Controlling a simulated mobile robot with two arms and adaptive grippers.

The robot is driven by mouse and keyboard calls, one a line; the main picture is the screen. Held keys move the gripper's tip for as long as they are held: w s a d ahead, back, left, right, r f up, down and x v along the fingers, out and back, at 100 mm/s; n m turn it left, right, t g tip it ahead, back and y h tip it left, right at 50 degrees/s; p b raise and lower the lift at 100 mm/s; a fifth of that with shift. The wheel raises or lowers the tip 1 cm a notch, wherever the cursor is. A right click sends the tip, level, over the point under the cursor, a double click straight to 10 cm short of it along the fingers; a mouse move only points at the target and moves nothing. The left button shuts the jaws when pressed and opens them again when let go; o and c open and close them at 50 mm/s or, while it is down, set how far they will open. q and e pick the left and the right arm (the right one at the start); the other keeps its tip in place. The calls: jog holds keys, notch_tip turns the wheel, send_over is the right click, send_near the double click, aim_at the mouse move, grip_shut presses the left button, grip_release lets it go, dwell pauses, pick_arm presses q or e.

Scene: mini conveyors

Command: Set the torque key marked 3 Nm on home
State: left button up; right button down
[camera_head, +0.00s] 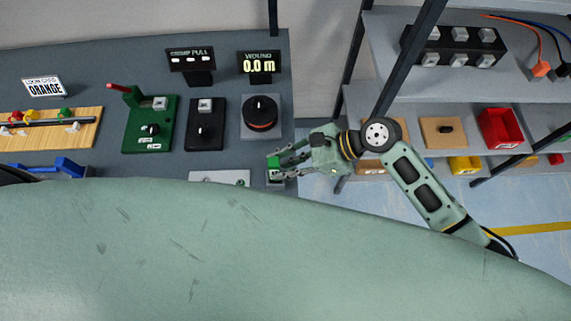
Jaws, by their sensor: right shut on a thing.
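My right gripper (279,165) comes in from the right at the table's right front corner. It is shut on a small green piece (273,161), partly hidden by the fingers. The piece is over a small pale block (275,177) at the table edge; I cannot tell whether they touch. No 3 Nm marking is readable, so I cannot tell whether this piece is the torque key. A pale plate (220,177) lies to the left, its front hidden by my body.
Along the table (105,70) stand a green fixture (166,112), a black switch box (206,131), a round dial (261,115), a display reading 0.0 m (259,66) and a wooden board (86,132). Shelves with a red bin (501,128) are at right.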

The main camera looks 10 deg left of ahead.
jog(key=shift+f, duration=0.65)
jog(key=c, duration=1.5)
grip_release()
jog(key=shift+f, duration=0.15)
jog(key=shift+c, duration=0.2)
jog(key=b+v, duration=0.1)
jog(key=v, duration=1.1)
jog(key=shift+w, duration=0.1)
